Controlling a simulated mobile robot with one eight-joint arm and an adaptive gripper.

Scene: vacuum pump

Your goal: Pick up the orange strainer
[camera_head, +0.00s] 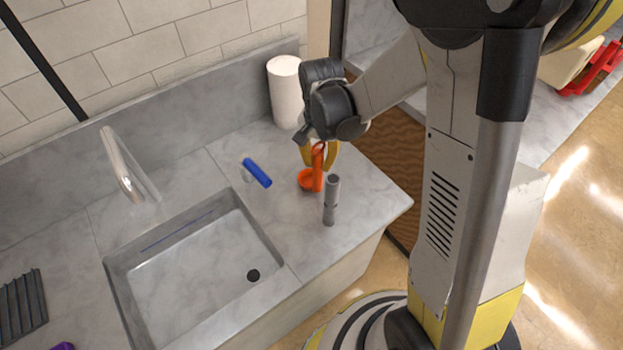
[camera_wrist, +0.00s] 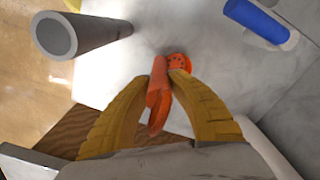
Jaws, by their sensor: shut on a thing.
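The orange strainer (camera_head: 309,180) is at the right part of the marble counter, its round bowl low and its handle pointing up. In the wrist view the strainer's handle (camera_wrist: 158,97) lies between the two yellow fingers, and its perforated bowl (camera_wrist: 180,62) shows just beyond the fingertips. My gripper (camera_head: 318,153) is shut on the strainer's handle; its fingertips also show in the wrist view (camera_wrist: 163,74). I cannot tell whether the bowl touches the counter.
A grey tube (camera_head: 331,200) stands upright close beside the strainer. A blue cylinder (camera_head: 257,172) lies to the left. A white roll (camera_head: 285,92) stands behind near the wall. The sink (camera_head: 190,260) and faucet (camera_head: 122,165) are left. The counter's front right corner is clear.

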